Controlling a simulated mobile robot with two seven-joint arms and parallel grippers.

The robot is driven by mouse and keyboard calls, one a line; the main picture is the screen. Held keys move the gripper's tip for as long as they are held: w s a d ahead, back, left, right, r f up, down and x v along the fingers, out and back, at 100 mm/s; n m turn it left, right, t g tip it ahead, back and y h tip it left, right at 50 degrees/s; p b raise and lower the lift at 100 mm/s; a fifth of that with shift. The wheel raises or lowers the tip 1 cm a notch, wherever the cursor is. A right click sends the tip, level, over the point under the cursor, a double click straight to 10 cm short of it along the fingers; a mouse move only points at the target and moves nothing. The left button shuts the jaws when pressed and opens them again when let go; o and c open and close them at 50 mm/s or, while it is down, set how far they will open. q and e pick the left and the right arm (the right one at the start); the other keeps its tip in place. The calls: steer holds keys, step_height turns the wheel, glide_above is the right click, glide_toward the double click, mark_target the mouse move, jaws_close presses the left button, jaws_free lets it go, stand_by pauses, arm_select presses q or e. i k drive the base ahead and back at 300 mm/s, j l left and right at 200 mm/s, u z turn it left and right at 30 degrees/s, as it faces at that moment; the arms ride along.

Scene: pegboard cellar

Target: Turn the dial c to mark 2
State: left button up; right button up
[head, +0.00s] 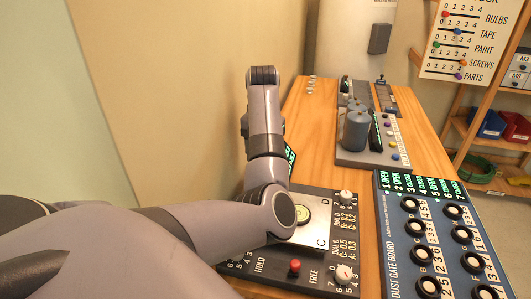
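A dark panel (318,262) lies on the wooden bench at the bottom centre. It bears a silver plate lettered C and D. A white knob with a red mark (344,274) stands at its near right corner, near the printed words "DIAL C". I take it to be dial c; its exact setting is too small to read. A second white knob (346,197) is at the far right corner, near "DIAL D". A red-topped lever (295,266) sits between HOLD and FREE. My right gripper is out of view.
A dust gate board (403,264) with several black knobs stands close on the right. A grey fixture with blue-grey cylinders (355,129) stands farther back on the bench (424,146). A wall chart (460,38) and shelves (508,142) with bins are at upper right.

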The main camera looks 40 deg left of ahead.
mark_target(343, 274)
steer(key=k+l, duration=0.55)
steer(key=l, duration=0.2)
steer(key=k+l, duration=0.6)
steer(key=l, duration=0.1)
